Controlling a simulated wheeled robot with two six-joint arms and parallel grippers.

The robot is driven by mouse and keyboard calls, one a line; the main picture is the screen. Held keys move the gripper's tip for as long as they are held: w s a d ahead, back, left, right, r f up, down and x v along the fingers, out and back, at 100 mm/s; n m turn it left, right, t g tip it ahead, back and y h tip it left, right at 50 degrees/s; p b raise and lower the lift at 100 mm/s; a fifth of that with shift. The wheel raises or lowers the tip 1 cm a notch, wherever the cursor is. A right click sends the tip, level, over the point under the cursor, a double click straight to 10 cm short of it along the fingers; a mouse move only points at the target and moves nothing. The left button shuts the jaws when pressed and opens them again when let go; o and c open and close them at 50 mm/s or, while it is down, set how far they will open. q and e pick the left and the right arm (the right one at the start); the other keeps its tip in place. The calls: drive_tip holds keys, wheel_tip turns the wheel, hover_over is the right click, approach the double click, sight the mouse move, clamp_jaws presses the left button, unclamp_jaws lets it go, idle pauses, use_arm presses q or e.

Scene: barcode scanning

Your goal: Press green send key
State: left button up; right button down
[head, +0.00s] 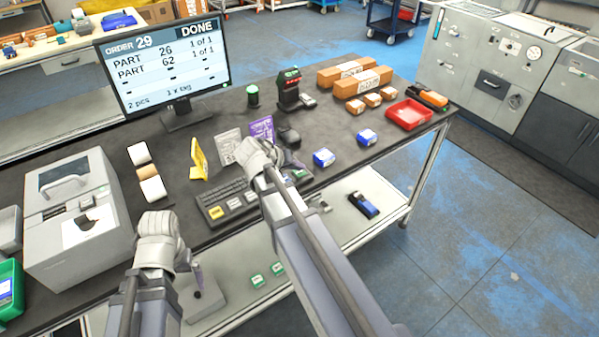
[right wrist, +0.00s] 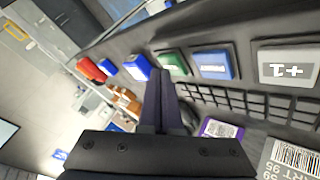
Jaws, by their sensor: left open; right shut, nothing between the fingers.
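The green key (right wrist: 174,63) shows at the end of the row of large keys on the black keyboard (head: 223,197). My right gripper (head: 297,168) is shut and empty at the keyboard's right end. In the right wrist view its fingertips (right wrist: 163,74) overlap the green key's edge; I cannot tell whether they touch it. My left gripper (head: 197,284) is open and empty, low at the front of the table.
The monitor (head: 165,68) reads "ORDER 29 DONE". A grey machine (head: 80,215) and paper rolls (head: 145,170) stand left. A yellow stand (head: 198,160), grey and purple packets (head: 262,128), blue boxes (head: 324,157) and a red tray (head: 408,114) surround the keyboard.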

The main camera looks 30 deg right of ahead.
sight(297, 174)
drive_tip(key=shift+f+b, duration=0.4)
drive_tip(key=shift+f, duration=0.05)
idle(0.4)
idle(0.3)
drive_tip(key=shift+r+p, duration=0.85)
drive_tip(key=shift+r, duration=0.05)
wheel_tip(297, 174, up, 5)
drive_tip(key=p, duration=0.5)
idle(0.5)
